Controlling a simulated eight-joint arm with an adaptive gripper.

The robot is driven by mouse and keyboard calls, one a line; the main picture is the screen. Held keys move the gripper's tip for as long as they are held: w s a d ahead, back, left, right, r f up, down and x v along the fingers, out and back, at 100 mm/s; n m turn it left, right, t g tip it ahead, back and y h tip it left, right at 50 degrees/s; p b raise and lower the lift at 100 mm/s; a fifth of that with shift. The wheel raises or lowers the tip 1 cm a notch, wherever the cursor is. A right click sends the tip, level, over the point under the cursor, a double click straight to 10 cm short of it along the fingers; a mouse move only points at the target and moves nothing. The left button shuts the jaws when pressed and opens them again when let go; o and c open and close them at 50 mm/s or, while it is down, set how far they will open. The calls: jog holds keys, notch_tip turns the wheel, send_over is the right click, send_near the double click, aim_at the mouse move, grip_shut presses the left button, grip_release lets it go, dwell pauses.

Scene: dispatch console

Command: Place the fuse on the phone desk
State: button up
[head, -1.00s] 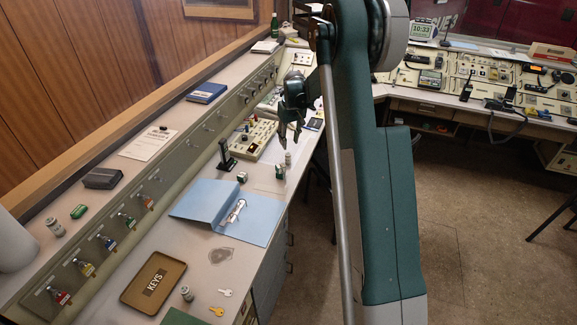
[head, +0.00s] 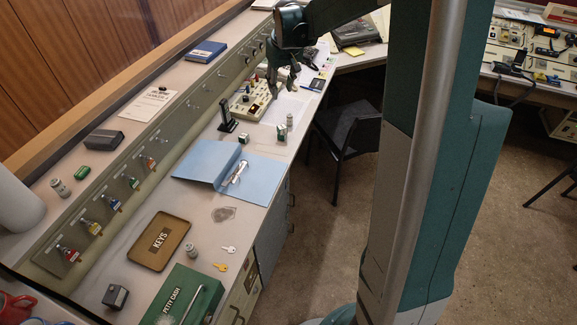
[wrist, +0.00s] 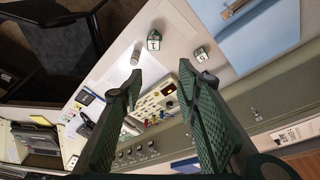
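The frames do not make clear which item is the fuse. Small grey capped cylinders could be it: one by the green blocks (head: 289,121), one beside the keys tray (head: 191,251), one on the upper ledge (head: 59,188). The first also shows in the wrist view (wrist: 136,52), near a fingertip. My gripper (head: 284,90) hangs above the left desk, near the beige button panel (head: 250,98). In the wrist view my gripper (wrist: 160,82) has its fingers wide apart with nothing held. A dark phone-like set (head: 352,33) stands on the far corner desk (head: 375,52).
A blue folder (head: 205,165), black upright stand (head: 226,117), keys tray (head: 160,240) and green petty cash box (head: 180,294) occupy the left desk. A chair (head: 347,135) stands beside it. My arm covers part of the right side. Radio equipment (head: 515,55) fills the right console.

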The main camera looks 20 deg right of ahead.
jog(key=s+a+r+t, duration=0.1)
jog(key=s+a+r, duration=0.2)
jog(key=s, duration=0.4)
jog(key=s+a+r, duration=0.3)
jog(key=s+a, duration=0.1)
jog(key=s, duration=0.3)
jog(key=s+a+r+t, duration=0.1)
jog(key=s+a+r, duration=0.25)
jog(key=s, duration=0.25)
jog(key=s+a+f+t, duration=0.1)
jog(key=s+a+f, duration=0.1)
jog(key=s, duration=0.8)
jog(key=s+a+f+t, duration=0.1)
jog(key=s+a+f, duration=0.1)
jog(key=s, duration=0.9)
jog(key=shift+a, duration=0.9)
